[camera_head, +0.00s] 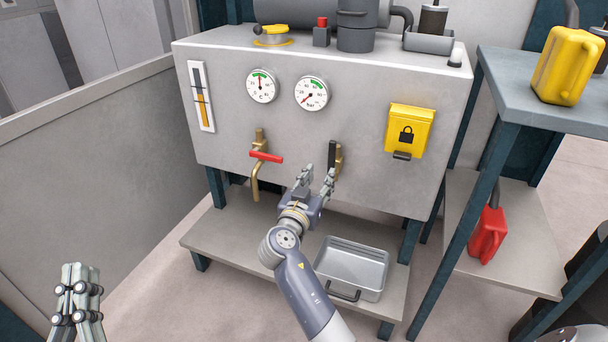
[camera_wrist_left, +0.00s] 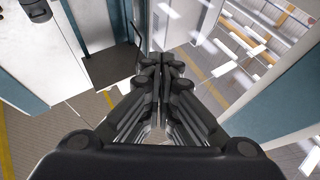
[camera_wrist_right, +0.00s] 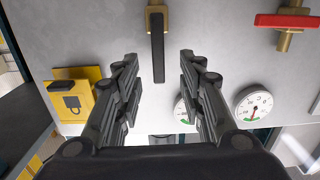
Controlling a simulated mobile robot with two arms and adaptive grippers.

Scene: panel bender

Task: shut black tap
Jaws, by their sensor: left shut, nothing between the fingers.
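The black tap has a black lever (camera_head: 332,154) that points straight up from its brass body (camera_head: 339,162) on the grey panel front. In the right wrist view, which is upside down, the black lever (camera_wrist_right: 157,50) hangs below the brass mount. My right gripper (camera_head: 317,173) is open just in front of and below the lever. In its wrist view the lever shows between the two fingertips (camera_wrist_right: 158,58), touching neither. My left gripper (camera_head: 82,268) is shut and empty at the lower left, far from the panel; its fingers also meet in the left wrist view (camera_wrist_left: 161,62).
A brass tap with a red handle (camera_head: 266,157) is left of the black one. A yellow lock box (camera_head: 409,130) is to the right. Two gauges (camera_head: 261,86) sit above. A metal tray (camera_head: 351,268) lies on the lower shelf. A side table (camera_head: 510,95) stands at right.

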